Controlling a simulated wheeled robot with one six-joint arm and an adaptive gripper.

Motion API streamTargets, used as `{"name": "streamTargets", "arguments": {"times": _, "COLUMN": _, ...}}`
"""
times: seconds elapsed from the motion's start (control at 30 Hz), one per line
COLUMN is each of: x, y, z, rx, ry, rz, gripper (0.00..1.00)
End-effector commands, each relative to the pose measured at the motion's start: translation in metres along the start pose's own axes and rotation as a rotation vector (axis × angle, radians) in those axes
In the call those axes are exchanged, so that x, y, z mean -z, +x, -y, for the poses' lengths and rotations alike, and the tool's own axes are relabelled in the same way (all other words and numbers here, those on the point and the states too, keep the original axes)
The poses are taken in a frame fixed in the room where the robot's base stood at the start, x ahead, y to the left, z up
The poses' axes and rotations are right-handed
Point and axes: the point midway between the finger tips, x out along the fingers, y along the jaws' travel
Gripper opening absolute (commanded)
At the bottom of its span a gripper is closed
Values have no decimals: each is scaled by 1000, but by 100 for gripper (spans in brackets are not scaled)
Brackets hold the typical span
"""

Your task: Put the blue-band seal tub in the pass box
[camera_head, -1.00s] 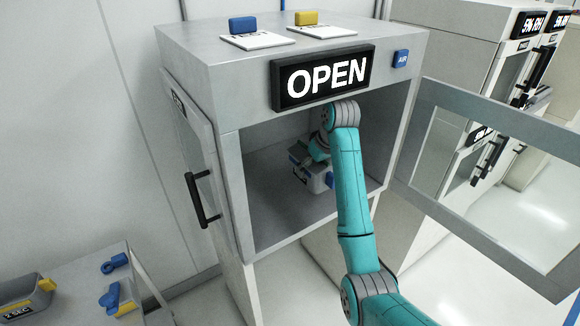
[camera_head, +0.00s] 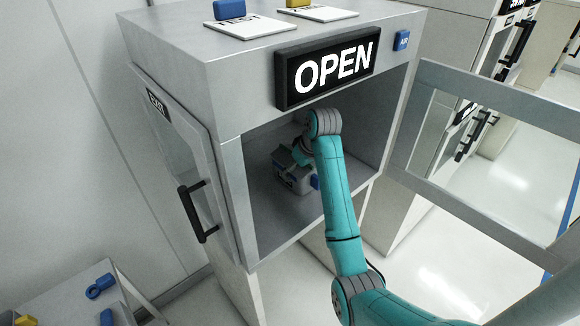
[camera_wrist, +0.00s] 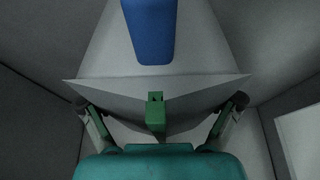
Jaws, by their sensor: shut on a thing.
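The pass box (camera_head: 232,120) stands open in the head view, with a lit OPEN sign (camera_head: 327,67) above its opening. The seal tub (camera_head: 293,184) is inside the box, grey with a blue part at its right side. In the wrist view the tub (camera_wrist: 100,92) fills the upper middle, with a blue strip (camera_wrist: 148,30) on it. My gripper (camera_head: 300,155) reaches in through the opening and is shut on the tub. In the wrist view its fingers are at both sides of the tub's near edge. I cannot tell whether the tub touches the box floor.
The box's glazed door (camera_head: 405,165) is swung out to the right. An EXIT-labelled side door (camera_head: 180,165) with a black handle is on the left. Cards with blue and yellow blocks lie on top. A grey bench (camera_head: 75,295) with blue and yellow items is lower left.

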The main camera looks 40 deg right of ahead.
Motion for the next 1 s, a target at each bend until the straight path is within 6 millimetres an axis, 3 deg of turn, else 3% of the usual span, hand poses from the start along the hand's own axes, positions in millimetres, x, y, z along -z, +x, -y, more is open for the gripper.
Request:
{"name": "streamTargets", "arguments": {"times": 0.37, "x": -5, "y": 1, "z": -2, "rx": -1, "ry": -1, "rz": -2, "gripper": 55}}
{"name": "streamTargets", "arguments": {"times": 0.4, "x": -5, "y": 2, "z": -2, "rx": -1, "ry": -1, "rz": -2, "gripper": 93}}
{"name": "streamTargets", "arguments": {"times": 0.43, "x": -5, "y": 2, "z": -2, "rx": -1, "ry": -1, "rz": -2, "gripper": 100}}
{"name": "streamTargets", "arguments": {"times": 0.83, "x": -3, "y": -1, "z": -2, "rx": -2, "ry": -1, "rz": -3, "gripper": 100}}
{"name": "streamTargets", "arguments": {"times": 1.0, "x": 14, "y": -14, "z": 1, "rx": -2, "ry": -3, "rz": -4, "gripper": 100}}
